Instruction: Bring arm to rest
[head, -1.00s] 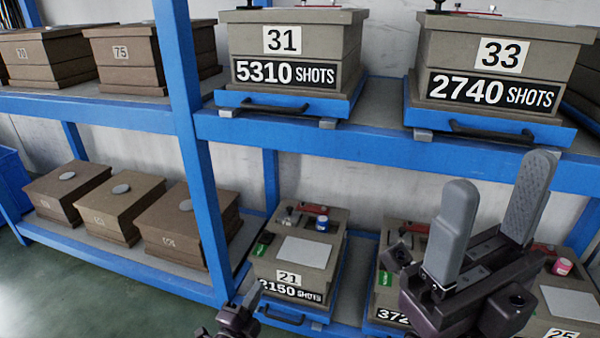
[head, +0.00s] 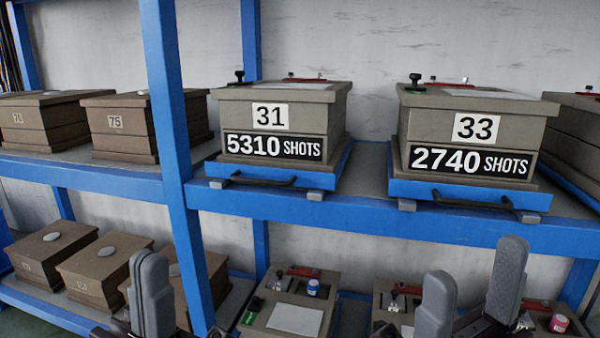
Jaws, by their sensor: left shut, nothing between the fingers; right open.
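My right gripper (head: 470,292) is at the bottom right of the head view. Its two grey fingers point up and stand apart, with nothing between them. It is in front of the lower shelf's boxes and below the box marked 33. My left gripper (head: 151,290) is at the bottom left, in front of the lower brown boxes. Its grey fingers are together and hold nothing. The lower parts of both arms are cut off by the bottom edge of the view.
A blue rack (head: 330,219) fills the view. Its upper shelf bears mould box 31 (head: 325,120) and mould box 33 (head: 421,126), on blue trays. Brown boxes (head: 118,125) stand at left. Lower boxes, one with a pink-capped jar (head: 558,323), are close behind my grippers.

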